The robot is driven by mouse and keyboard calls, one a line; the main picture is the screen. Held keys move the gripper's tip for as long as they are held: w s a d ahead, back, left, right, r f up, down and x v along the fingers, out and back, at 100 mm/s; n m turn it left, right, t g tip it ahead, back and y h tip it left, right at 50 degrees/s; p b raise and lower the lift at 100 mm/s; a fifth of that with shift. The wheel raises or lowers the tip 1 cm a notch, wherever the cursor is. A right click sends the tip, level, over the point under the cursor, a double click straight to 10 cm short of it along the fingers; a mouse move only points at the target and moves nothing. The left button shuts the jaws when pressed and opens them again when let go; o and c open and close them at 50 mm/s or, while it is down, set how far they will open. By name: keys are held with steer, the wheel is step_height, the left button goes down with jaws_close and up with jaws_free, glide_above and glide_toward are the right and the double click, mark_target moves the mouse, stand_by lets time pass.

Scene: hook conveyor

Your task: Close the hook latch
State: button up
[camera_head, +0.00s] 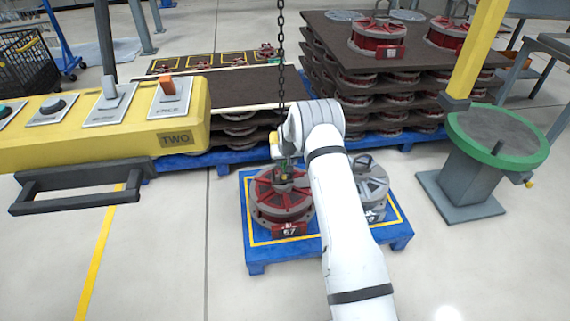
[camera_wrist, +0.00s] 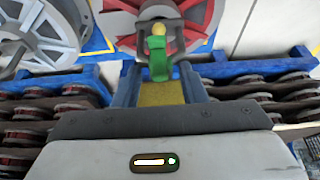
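In the wrist view the hook lies over the red part (camera_wrist: 197,12). A green piece (camera_wrist: 159,66), apparently the latch, and a small yellow tip (camera_wrist: 158,29) show in the hook's middle. My gripper (camera_wrist: 158,72) has its two blue fingers apart, one on each side of the green piece's lower end. In the head view my wrist hides most of the gripper, and the hook is small there. Contact with the latch cannot be told.
The red part and a grey wheel part (camera_head: 371,185) stand on a blue pallet (camera_head: 257,251). A yellow control panel (camera_head: 120,122) is at left. Stacked pallets of red parts (camera_head: 376,38) stand behind. A green-rimmed round stand (camera_head: 500,138) is at right. Floor in front is clear.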

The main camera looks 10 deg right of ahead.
steer(key=shift+w+f, duration=0.25)
steer(key=shift+f, duration=0.25)
jaws_close()
steer(key=shift+a, duration=0.1)
